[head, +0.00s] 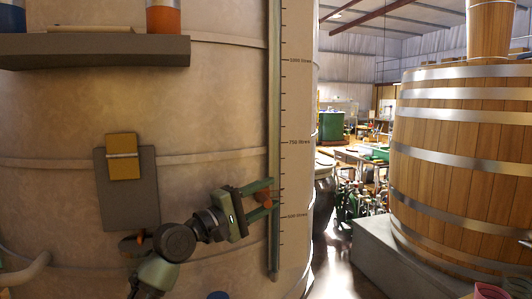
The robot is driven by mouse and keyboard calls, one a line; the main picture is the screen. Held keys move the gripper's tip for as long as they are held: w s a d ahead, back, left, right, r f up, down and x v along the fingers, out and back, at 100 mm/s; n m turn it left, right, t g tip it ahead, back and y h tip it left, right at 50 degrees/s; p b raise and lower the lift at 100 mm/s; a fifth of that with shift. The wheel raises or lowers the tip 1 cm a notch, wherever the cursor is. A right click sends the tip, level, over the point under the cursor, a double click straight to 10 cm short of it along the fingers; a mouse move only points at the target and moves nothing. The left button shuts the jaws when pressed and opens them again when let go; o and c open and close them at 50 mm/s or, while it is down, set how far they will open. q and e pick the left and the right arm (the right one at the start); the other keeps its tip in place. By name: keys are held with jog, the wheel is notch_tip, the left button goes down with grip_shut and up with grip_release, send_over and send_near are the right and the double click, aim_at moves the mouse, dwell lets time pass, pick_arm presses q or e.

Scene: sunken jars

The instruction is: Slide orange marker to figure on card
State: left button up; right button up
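The orange marker (265,199) sits on the upright gauge rail (274,120) on the big tan vat, a little above the 500 litres line. My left gripper (266,198) reaches it from the left, with one green finger above and one below. The gauge scale (296,130) shows 1000, 750 and 500 litres from top to bottom. My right gripper is not in view.
A grey shelf (95,52) juts from the vat at upper left, holding a blue and an orange jar (163,17). A pipe (25,272) bends at lower left. A wooden barrel (465,150) stands at right on a grey plinth. The rail above the marker looks clear.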

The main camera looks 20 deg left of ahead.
aim_at(263, 199)
pick_arm(q)
notch_tip(263, 199, up, 11)
jog(key=shift+r, duration=0.2)
dwell(0.3)
jog(key=shift+b+v, duration=1.4)
jog(key=shift+v, duration=3.15)
jog(key=shift+p, duration=0.3)
